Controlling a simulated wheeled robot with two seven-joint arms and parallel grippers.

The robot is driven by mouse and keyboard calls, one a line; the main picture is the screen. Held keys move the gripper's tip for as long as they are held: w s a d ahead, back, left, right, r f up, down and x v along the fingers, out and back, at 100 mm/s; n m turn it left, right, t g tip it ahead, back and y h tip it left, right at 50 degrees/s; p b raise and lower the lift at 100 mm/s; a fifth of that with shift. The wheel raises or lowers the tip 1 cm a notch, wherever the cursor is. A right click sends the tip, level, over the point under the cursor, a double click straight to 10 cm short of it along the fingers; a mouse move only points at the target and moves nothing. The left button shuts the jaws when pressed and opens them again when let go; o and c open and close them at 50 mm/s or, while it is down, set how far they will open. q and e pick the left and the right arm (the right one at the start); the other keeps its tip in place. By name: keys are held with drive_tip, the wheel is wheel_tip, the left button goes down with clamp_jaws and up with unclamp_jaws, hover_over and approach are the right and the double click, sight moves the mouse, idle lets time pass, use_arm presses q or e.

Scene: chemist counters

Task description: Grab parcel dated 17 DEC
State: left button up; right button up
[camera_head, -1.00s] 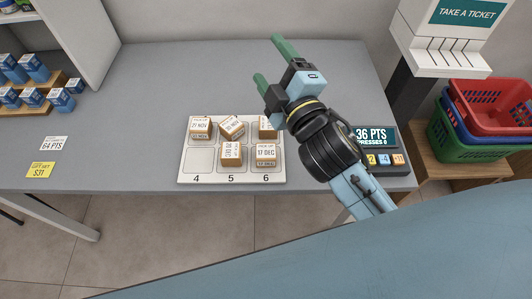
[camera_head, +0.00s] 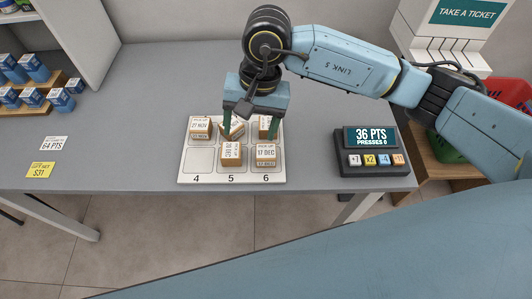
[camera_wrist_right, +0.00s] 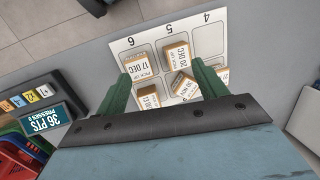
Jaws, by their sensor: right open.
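The parcel dated 17 DEC (camera_head: 266,155) is a small tan box with a white label, in the front row of the tray above number 6. It also shows in the right wrist view (camera_wrist_right: 137,66), upper left of centre between the lines of the fingers. My right gripper (camera_head: 250,133) is open and empty, pointing down over the tray's back row. Its green fingers (camera_wrist_right: 162,86) are spread on either side of the parcels, behind the 17 DEC one. My left gripper is not in view.
Another DEC parcel (camera_head: 231,155) stands close left of it. Back-row parcels include a NOV one (camera_head: 200,127), a tilted one (camera_head: 232,126) and one partly hidden (camera_head: 264,127). The white tray's (camera_head: 197,160) front-left cell is empty. A points device (camera_head: 372,152) stands right.

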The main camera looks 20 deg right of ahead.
drive_tip(key=w+d+h, duration=0.2)
drive_tip(key=d, duration=0.2)
hover_over(266, 149)
drive_tip(key=shift+t, duration=0.3)
wheel_tip(266, 149, down, 7)
drive_tip(key=shift+w+d+r, duration=0.15)
drive_tip(key=shift+s+a+f, duration=0.1)
drive_tip(key=shift+f, duration=1.5)
drive_tip(key=shift+s+a+f, duration=0.1)
drive_tip(key=shift+f, duration=1.45)
drive_tip(key=c, duration=1.1)
